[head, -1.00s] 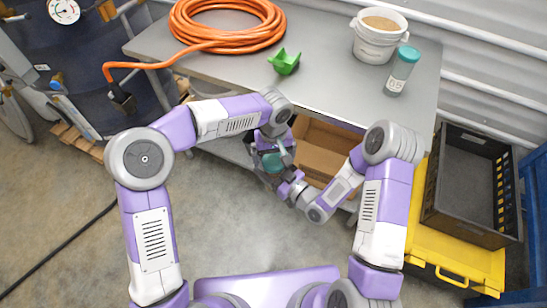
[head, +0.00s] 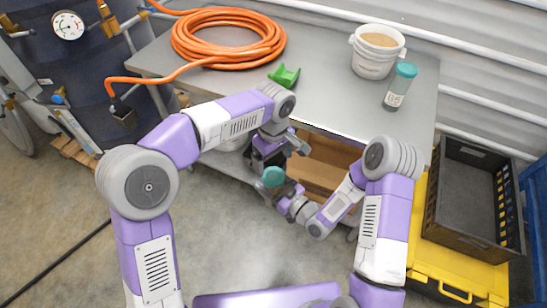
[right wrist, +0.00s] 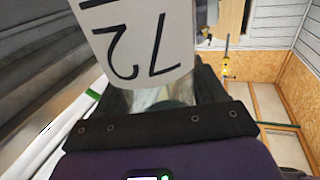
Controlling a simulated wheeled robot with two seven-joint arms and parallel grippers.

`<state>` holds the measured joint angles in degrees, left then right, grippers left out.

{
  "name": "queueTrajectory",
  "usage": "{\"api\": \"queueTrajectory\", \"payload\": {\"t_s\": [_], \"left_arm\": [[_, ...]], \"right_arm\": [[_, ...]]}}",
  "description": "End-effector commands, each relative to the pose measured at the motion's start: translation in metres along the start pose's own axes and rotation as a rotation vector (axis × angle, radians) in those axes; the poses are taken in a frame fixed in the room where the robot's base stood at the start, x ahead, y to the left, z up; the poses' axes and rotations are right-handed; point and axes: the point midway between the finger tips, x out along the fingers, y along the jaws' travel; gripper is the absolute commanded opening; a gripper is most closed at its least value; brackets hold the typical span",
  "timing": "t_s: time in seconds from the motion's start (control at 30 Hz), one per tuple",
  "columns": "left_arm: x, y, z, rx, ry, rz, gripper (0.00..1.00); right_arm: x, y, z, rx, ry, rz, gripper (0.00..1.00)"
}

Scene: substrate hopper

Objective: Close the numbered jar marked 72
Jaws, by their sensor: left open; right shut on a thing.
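The jar marked 72 (right wrist: 140,42) shows its white label upside down and close up in the right wrist view. My right gripper (right wrist: 155,120) is shut on this jar. In the head view, a teal lid (head: 273,176) is on top of the jar, in front of the table edge. Whether the lid sits fully tight I cannot tell, and the jar's body is mostly hidden. My left gripper (head: 290,147) is open and empty, a little above and beyond the lid, apart from it.
Another teal-lidded jar (head: 396,93) stands on the table (head: 330,95), with a white bucket (head: 373,60), a green scoop (head: 284,76) and an orange hose coil (head: 228,38). A cardboard box (head: 322,170) is below. A dark crate (head: 465,200) on a yellow case stands right.

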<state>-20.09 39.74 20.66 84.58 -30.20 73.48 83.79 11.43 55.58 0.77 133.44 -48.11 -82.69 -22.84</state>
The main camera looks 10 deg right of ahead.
Motion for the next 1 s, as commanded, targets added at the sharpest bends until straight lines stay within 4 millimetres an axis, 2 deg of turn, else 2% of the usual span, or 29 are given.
{"api": "queueTrajectory", "payload": {"t_s": [0.1, 0.47, 0.9, 1.0], "left_arm": [[-0.004, 0.0, 0.0, -0.049, -0.001, 0.002, 0.94], [0.001, 0.0, 0.0, -0.05, -0.002, 0.0, 0.94], [0.062, 0.0, 0.0, -0.048, -0.003, -0.002, 0.94], [0.071, 0.0, 0.001, -0.048, -0.002, 0.0, 0.94]], "right_arm": [[0.0, 0.0, -0.001, 0.0, 0.002, 0.0, 0.0], [0.0, 0.0, -0.001, 0.0, 0.002, 0.0, 0.0], [0.0, 0.0, -0.001, 0.0, 0.002, 0.0, 0.0], [0.0, 0.0, -0.001, 0.0, 0.002, 0.0, 0.0]]}}
